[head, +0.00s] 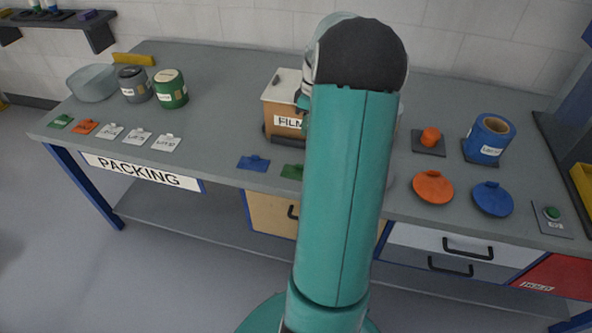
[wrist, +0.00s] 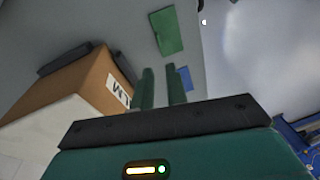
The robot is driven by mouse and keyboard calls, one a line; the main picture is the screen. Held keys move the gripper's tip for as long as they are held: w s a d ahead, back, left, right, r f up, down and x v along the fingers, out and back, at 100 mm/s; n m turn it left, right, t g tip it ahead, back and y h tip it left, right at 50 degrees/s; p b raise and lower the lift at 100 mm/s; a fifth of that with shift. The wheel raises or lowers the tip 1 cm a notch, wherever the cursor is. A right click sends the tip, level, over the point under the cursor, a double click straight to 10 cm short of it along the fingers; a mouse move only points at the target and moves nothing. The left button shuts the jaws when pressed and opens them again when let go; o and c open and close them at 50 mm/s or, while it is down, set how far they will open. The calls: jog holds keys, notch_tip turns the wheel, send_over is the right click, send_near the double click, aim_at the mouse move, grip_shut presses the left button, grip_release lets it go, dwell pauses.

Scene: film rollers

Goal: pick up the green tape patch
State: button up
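A green tape patch (head: 292,171) lies near the front edge of the bench, partly hidden by my arm in the head view. It shows whole in the wrist view (wrist: 166,30), beyond my fingertips and apart from them. My gripper (wrist: 161,72) has its two fingers apart with a gap between them and nothing held. In the head view my gripper is hidden behind my arm. A second green patch (head: 60,121) lies at the far left end of the bench.
A blue patch (head: 254,162) lies left of the nearer green patch. The orange film box (head: 283,110) stands just behind; in the wrist view the box (wrist: 85,85) is close on the left. Orange (head: 433,187) and blue (head: 492,199) lids lie to the right.

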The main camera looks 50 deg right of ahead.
aim_at(301, 164)
jog(key=f, duration=0.4)
jog(key=a+f, duration=0.1)
jog(key=f, duration=0.8)
jog(key=shift+w+a+f, duration=0.2)
jog(key=shift+a+f, duration=0.15)
jog(key=shift+a, duration=0.05)
grip_shut()
